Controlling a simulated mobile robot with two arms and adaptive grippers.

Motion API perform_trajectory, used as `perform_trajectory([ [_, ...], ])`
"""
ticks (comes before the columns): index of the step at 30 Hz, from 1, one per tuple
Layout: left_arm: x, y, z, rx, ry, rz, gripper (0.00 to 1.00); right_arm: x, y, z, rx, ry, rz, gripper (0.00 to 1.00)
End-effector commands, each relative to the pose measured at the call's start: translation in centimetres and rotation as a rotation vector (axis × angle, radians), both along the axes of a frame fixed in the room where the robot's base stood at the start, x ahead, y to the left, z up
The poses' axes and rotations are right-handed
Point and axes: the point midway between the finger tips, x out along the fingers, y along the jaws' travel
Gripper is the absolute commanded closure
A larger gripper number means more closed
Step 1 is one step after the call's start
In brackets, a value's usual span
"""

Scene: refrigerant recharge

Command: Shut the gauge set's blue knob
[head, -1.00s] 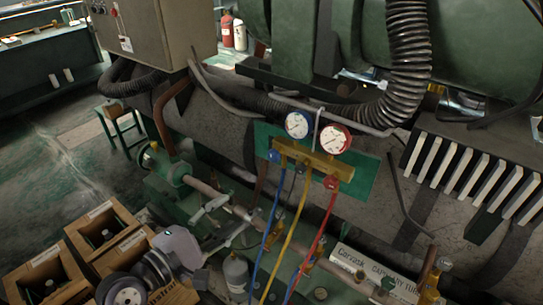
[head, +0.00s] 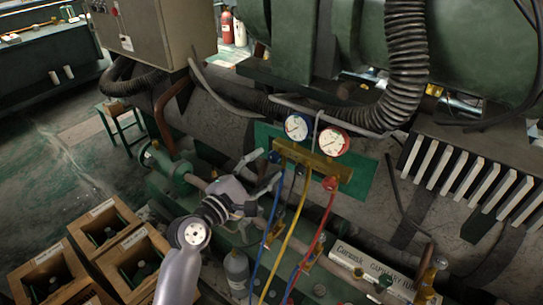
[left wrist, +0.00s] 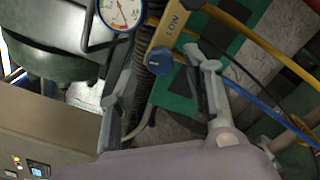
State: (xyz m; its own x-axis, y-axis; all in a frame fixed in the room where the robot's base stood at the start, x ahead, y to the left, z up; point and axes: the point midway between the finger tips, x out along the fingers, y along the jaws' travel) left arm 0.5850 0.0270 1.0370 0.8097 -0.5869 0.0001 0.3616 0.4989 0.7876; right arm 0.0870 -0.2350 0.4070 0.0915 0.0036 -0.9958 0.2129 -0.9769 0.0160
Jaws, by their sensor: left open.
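The gauge set hangs on a green plate, with a brass manifold (head: 312,160), a blue-rimmed gauge (head: 298,126) and a red-rimmed gauge (head: 334,140). Its blue knob (head: 274,157) is at the manifold's left end. In the left wrist view the blue knob (left wrist: 160,56) sits beside the "LOW" lettering, between the lines of my two fingers. My left gripper (head: 265,170) is open and empty, just left of the blue knob, with its fingers pointing at it. I see no contact. The knob's turn position cannot be told. My right gripper is not in view.
Blue, yellow and red hoses (head: 292,235) hang below the manifold, close to the gripper's right. A red knob (head: 330,183) is at the manifold's right end. Green pipework with a valve (head: 178,170) lies behind my left arm. Wooden crates (head: 105,215) stand lower left.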

Motion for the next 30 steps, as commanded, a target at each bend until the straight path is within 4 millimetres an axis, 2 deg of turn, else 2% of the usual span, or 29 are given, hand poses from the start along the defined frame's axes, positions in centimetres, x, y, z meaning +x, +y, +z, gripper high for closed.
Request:
perform_trajectory([
  [3,1.6,-1.3,0.1,0.0,0.0,-0.001,0.54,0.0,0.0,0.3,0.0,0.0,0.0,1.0],
  [7,2.7,-2.0,0.0,0.0,0.001,-0.001,0.54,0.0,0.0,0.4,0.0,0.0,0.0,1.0],
  [19,3.2,-2.4,0.0,0.0,0.001,-0.001,0.54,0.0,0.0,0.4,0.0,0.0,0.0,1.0],
  [30,3.2,-2.3,0.0,0.0,0.001,-0.001,0.79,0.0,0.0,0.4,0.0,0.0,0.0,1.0],
])
